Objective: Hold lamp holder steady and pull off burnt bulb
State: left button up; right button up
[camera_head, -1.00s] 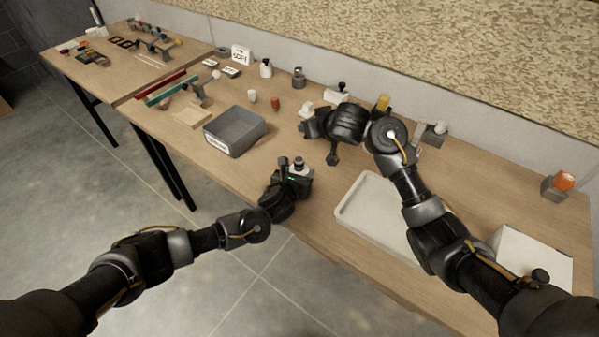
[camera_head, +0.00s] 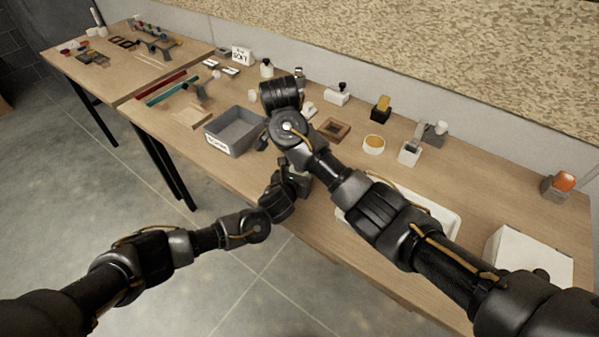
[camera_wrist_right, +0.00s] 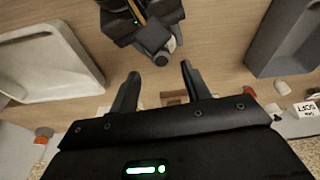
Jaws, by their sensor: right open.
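My left gripper (camera_head: 292,184) is low over the front edge of the workbench, closed around the lamp holder; it shows at the top of the right wrist view (camera_wrist_right: 140,22). The lamp holder is mostly hidden in both current views. A small grey rounded end, seemingly the burnt bulb (camera_wrist_right: 166,48), sticks out beside the dark left finger in the wrist view. My right gripper (camera_wrist_right: 159,84) is open and empty. The bulb lies just beyond its fingertips, roughly in line with the gap between them. In the head view my right arm covers the bulb and the right fingertips.
A grey bin (camera_head: 233,148) stands just left of the grippers; a pale tray (camera_head: 447,213) lies to the right, partly behind my right arm. A wooden square (camera_head: 333,129), a yellow-topped round dish (camera_head: 374,144) and several small items line the back. A white box (camera_head: 530,262) stands far right.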

jog(key=shift+x, duration=4)
grip_shut()
jog(key=shift+r, duration=0.1)
jog(key=shift+r, duration=0.15)
jog(key=shift+w+v, duration=0.25)
jog(key=shift+v, duration=1.05)
jog(key=shift+w+d+r, duration=0.1)
jog(key=shift+d+r, duration=0.05)
